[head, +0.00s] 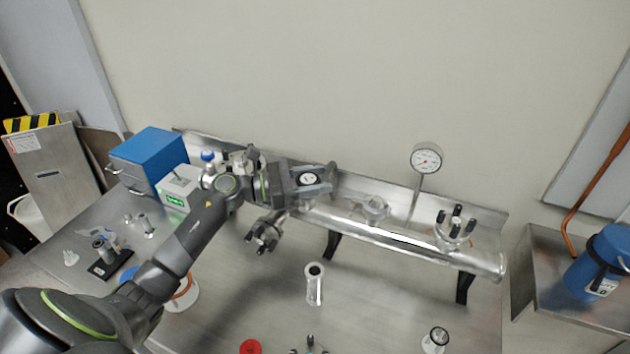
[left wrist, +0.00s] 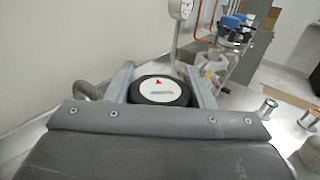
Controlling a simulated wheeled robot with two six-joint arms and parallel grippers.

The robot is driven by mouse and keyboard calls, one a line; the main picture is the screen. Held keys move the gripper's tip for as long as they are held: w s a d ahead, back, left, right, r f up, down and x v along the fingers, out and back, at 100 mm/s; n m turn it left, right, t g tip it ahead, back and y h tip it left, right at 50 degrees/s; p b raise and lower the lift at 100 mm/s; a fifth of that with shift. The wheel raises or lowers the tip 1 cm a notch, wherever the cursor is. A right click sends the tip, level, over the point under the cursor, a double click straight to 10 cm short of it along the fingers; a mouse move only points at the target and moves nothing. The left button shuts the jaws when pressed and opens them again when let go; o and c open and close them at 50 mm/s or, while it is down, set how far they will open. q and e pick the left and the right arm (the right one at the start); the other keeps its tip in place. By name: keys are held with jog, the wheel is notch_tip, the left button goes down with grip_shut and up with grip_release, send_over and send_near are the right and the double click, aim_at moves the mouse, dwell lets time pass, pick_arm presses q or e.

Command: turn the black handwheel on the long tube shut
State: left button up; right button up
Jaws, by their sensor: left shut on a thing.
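The long tube (head: 385,235) is bright metal and runs along the back of the bench on black brackets. My left gripper (head: 314,180) comes in from the left and is shut on the handwheel. In the left wrist view its fingers (left wrist: 163,85) stand on both sides of the wheel. The wheel's stem is hidden. My right gripper is in no view.
A dial gauge (head: 426,159) stands up behind the tube. A clamped port with black knobs (head: 455,228) is near its right end. A blue box (head: 150,160) and a small instrument (head: 178,187) stand at left. A short metal pipe (head: 314,284) stands on the bench in front.

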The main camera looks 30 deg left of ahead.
aim_at(316, 178)
pick_arm(q)
jog(key=shift+r, duration=0.1)
jog(key=o, duration=1)
jog(key=shift+c, duration=0.2)
notch_tip(316, 178, up, 10)
jog(key=shift+f+b, duration=0.1)
jog(key=shift+b, duration=0.7)
